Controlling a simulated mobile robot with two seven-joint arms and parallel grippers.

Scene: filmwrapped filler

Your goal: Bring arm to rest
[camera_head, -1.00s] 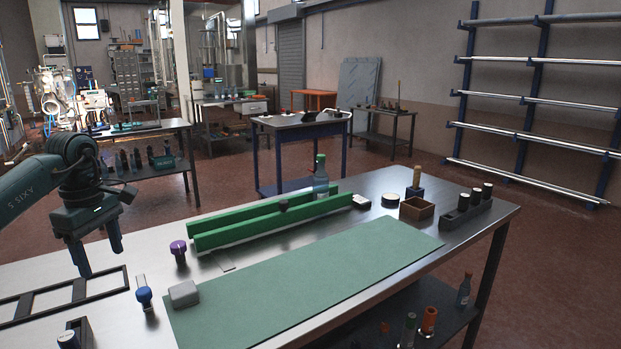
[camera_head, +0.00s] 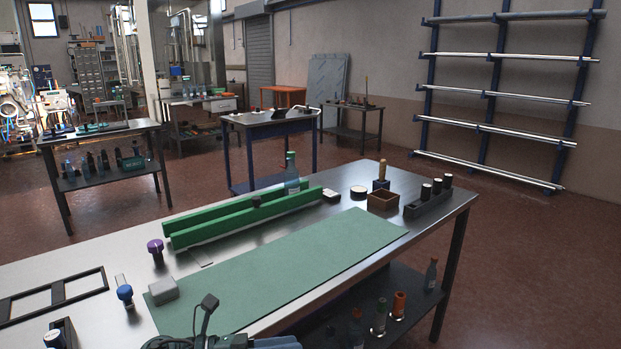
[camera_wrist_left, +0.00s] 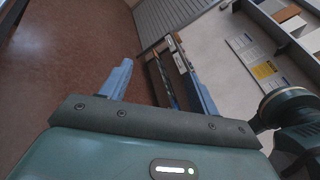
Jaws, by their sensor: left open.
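My left gripper (camera_wrist_left: 152,58) shows in the left wrist view with its two blue fingers apart and nothing between them. Beyond the fingers are the reddish floor and, at the right, pale panels and shelf-like shapes seen at a tilt. In the head view, a dark and teal part of my arm (camera_head: 220,338) shows at the bottom edge, in front of the green mat (camera_head: 280,262). My right gripper is in neither view.
The mat's middle is clear.

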